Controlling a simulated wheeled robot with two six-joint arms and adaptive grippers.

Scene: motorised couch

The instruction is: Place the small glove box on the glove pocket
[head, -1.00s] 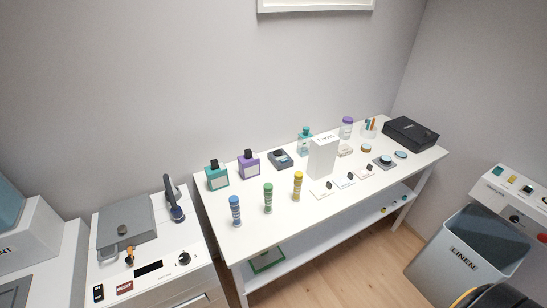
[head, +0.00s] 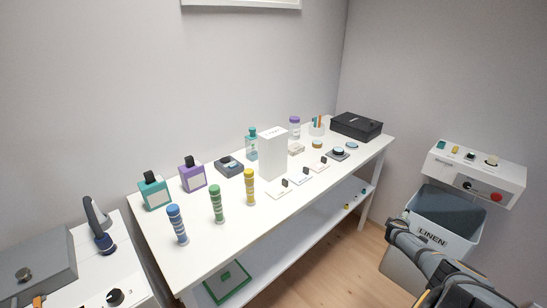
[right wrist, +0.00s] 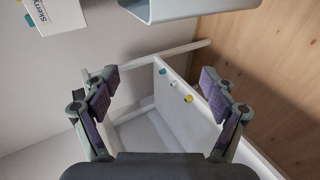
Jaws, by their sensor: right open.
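No box in view has a readable glove label, so I cannot tell which thing is the small glove box. A tall white box (head: 273,155) stands upright mid-table in the head view, its print too small to read. I cannot pick out the glove pocket for certain; a flat green-edged piece (head: 228,283) lies on the lower shelf. My right gripper (head: 398,232) is at the right in the head view, in front of the linen bin and apart from the table. In the right wrist view it (right wrist: 158,88) is open and empty. My left gripper is not in view.
The white table (head: 155,225) holds several bottles, three striped cylinders, small cards and a black case (head: 357,126). The grey linen bin (head: 432,238) stands below a wall-side console (head: 478,172). Small coloured knobs (right wrist: 174,84) show by the lower shelf.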

